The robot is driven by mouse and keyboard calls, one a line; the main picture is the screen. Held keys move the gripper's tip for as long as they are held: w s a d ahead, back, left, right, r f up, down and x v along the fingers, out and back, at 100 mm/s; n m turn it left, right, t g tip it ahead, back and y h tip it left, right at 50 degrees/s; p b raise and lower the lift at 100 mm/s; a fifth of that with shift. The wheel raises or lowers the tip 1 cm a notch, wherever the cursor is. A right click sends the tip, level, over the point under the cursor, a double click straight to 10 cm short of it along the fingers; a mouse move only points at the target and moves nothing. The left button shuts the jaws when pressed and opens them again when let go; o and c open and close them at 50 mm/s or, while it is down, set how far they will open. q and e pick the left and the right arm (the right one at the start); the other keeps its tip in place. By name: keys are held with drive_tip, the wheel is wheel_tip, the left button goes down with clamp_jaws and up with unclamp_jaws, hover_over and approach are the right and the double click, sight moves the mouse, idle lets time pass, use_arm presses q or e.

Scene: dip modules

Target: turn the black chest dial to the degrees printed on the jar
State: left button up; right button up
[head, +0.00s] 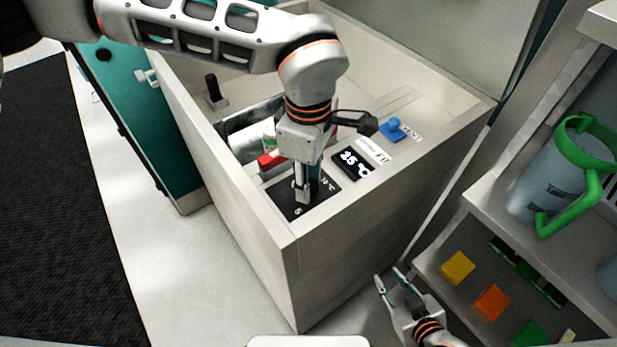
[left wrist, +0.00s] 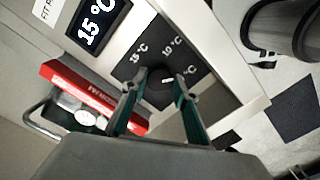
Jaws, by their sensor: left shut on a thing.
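The black chest dial (left wrist: 157,92) sits on a black panel (left wrist: 190,62) printed with 15 °C, 10 °C and a partly hidden third mark. A small white mark shows on the dial. My left gripper (head: 303,196) is shut on the dial from above; the left wrist view shows its fingers (left wrist: 155,84) on either side. The chest display (left wrist: 98,22) reads 15 °C in the left wrist view. No jar with readable degrees can be made out. My right gripper (head: 393,277) is open and empty, low beside the chest.
The open chest (head: 370,230) holds a red item (head: 268,160) near the dial panel. A blue knob (head: 393,128) is on its ledge. At right, a shelf carries a clear jug with a green handle (head: 545,180); coloured blocks (head: 491,302) lie below.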

use_arm(q)
drive_tip(key=shift+w+r+m, duration=0.1)
drive_tip(key=shift+r+m, duration=0.1)
drive_tip(key=shift+m, duration=1.3)
drive_tip(key=o, duration=1.1)
drive_tip(key=shift+f, duration=0.1)
wheel_tip(320, 180, up, 12)
